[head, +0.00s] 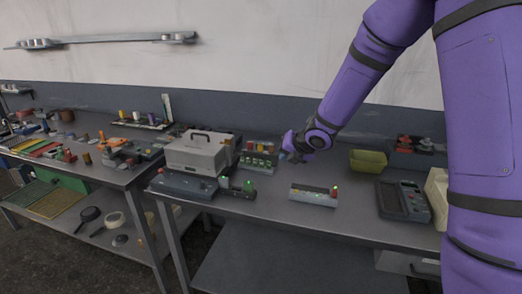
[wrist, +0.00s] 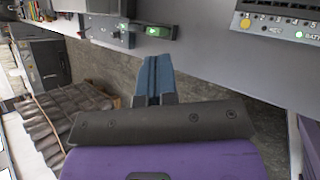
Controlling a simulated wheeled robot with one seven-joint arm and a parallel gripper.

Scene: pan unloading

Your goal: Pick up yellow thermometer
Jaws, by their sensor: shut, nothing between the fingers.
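I cannot make out a yellow thermometer for certain in either view. A yellow-green, box-like thing (head: 368,160) sits toward the back of the right-hand table, to the right of my gripper. My gripper (head: 290,155) hangs over the middle of that table, near a device with green lights (head: 257,157). In the wrist view my gripper's blue fingers (wrist: 152,76) are together, with nothing between them.
A grey case (head: 197,152) stands at the table's left. A small device with lit buttons (head: 314,195) lies near the front edge, and a dark handheld meter (head: 403,200) lies at right. Some bare tabletop (head: 300,222) shows at the front.

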